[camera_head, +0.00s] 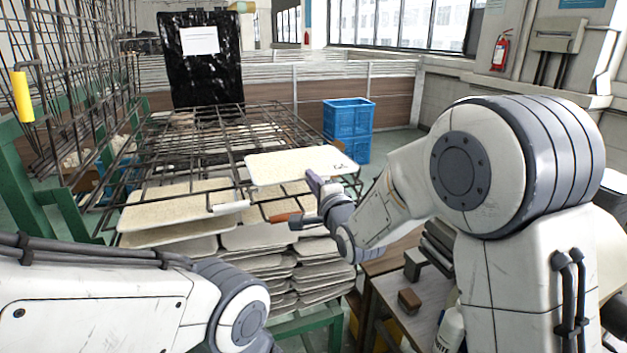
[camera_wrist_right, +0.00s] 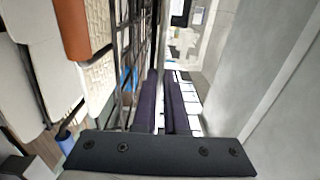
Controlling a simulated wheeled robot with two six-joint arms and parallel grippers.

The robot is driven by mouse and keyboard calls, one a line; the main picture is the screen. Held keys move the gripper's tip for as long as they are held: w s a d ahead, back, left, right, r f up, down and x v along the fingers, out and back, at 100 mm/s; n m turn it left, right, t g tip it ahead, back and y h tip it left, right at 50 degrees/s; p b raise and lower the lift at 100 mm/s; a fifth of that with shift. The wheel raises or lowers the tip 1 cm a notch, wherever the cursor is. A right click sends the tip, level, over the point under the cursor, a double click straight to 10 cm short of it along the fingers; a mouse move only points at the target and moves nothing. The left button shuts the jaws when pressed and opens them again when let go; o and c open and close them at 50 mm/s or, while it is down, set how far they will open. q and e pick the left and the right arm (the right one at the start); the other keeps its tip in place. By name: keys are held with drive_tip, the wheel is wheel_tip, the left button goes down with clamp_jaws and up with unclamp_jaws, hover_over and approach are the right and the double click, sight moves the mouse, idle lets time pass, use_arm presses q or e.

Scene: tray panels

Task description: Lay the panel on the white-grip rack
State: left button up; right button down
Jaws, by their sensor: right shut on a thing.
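My right gripper (camera_head: 318,186) is shut on the near edge of a pale rectangular panel (camera_head: 290,166) and holds it over the wire racks, right of centre. The white grip (camera_head: 230,208) is on a wire rack (camera_head: 190,190) at the left, left of and lower than the held panel. In the right wrist view my right gripper's dark fingers (camera_wrist_right: 162,105) are close together; the held panel is hard to make out there. My left arm shows at the lower left, but its gripper is out of view.
An orange-brown grip (camera_head: 286,217) is just below my right gripper; it also shows in the wrist view (camera_wrist_right: 72,28). Pale panels (camera_head: 285,270) are stacked beneath. Upright wire racks (camera_head: 70,90) stand at the left, blue crates (camera_head: 347,120) behind, a bench (camera_head: 400,310) at the right.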

drive_tip(key=shift+f+b, duration=0.25)
drive_tip(key=shift+b, duration=0.05)
idle(0.8)
drive_tip(key=c, duration=0.9)
unclamp_jaws()
drive_tip(key=shift+f+b, duration=0.4)
drive_tip(key=shift+b, duration=0.25)
drive_tip(key=shift+s, duration=0.15)
drive_tip(key=shift+b+v, duration=1.2)
drive_tip(key=shift+v, duration=2.2)
